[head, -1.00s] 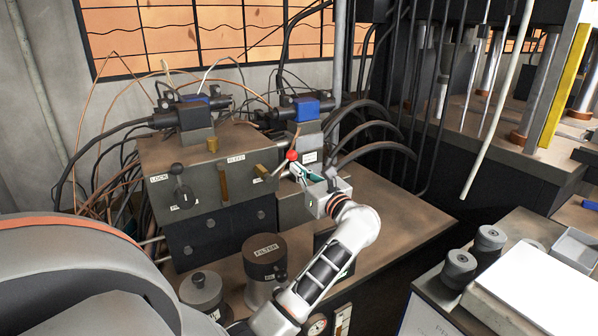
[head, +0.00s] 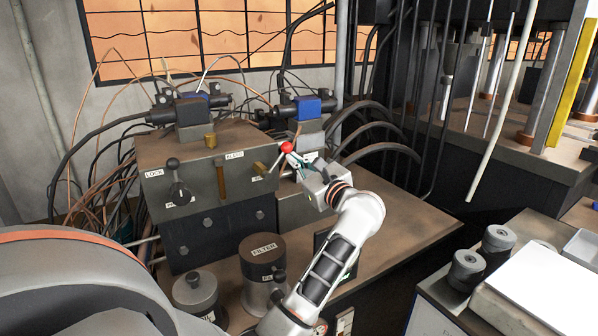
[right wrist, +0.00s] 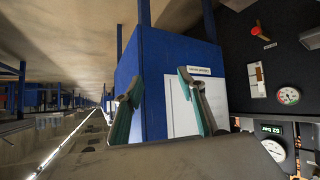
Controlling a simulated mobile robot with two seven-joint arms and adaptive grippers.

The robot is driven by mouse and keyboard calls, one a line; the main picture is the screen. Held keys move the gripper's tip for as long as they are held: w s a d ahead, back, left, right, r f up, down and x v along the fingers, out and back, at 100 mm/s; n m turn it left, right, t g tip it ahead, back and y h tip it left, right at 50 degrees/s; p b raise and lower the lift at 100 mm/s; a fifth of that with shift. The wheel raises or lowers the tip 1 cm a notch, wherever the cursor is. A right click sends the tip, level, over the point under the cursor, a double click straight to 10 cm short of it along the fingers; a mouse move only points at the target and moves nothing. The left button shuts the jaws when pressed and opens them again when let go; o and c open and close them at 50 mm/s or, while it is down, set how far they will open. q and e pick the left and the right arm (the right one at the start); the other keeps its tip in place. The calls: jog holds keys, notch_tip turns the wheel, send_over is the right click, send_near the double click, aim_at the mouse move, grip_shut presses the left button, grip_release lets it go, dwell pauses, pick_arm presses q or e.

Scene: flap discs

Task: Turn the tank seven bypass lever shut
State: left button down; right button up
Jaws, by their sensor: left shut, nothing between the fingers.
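A lever with a red ball knob (head: 287,147) stands at the right side of the grey valve block (head: 200,155) in the head view. Its rod slants down left from the knob. A small white tag beside it is too small to read, so I cannot tell whether it names tank seven. My left gripper (head: 294,158) is shut and empty, its fingertips just below and right of the knob. I cannot tell whether they touch it. My right gripper (right wrist: 162,100) is open and empty in the right wrist view, in front of a blue box (right wrist: 185,60).
The block also carries a black-knobbed lever (head: 174,172) near the LOCK label and a brass bar near BLEED. A FILTER canister (head: 264,262) stands in front. Black hoses (head: 375,140) curve behind my left gripper. A red lever (right wrist: 256,29) and gauges (right wrist: 288,95) show at right in the right wrist view.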

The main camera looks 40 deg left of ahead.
aim_at(282, 153)
pick_arm(q)
jog(key=n+b, duration=0.1)
jog(key=s+r+n+b, duration=0.1)
jog(key=n, duration=0.1)
jog(key=s+n+b, duration=0.1)
jog(key=b, duration=0.1)
jog(key=shift+a+r+n+g, duration=0.3)
jog(key=shift+n, duration=0.1)
jog(key=shift+s+a+r+n+b, duration=0.15)
jog(key=shift+s+r+n+b, duration=0.3)
jog(key=shift+n, duration=0.3)
jog(key=shift+s+a+r+n+b, duration=0.1)
jog(key=shift+s+r+n+b, duration=0.1)
jog(key=shift+s+n+b, duration=0.4)
jog(key=shift+r+n, duration=0.2)
jog(key=shift+n, duration=0.35)
pick_arm(e)
jog(key=shift+n, duration=0.3)
jog(key=shift+w+d+f, duration=0.15)
jog(key=shift+d+f, duration=0.05)
jog(key=shift+f, duration=0.45)
jog(key=shift+w+d+f, duration=0.2)
jog(key=shift+d+f, duration=0.05)
jog(key=shift+f, duration=0.35)
jog(key=shift+w+d+f, duration=0.15)
jog(key=shift+d+f, duration=0.05)
jog(key=shift+f, duration=0.45)
jog(key=shift+f, duration=0.1)
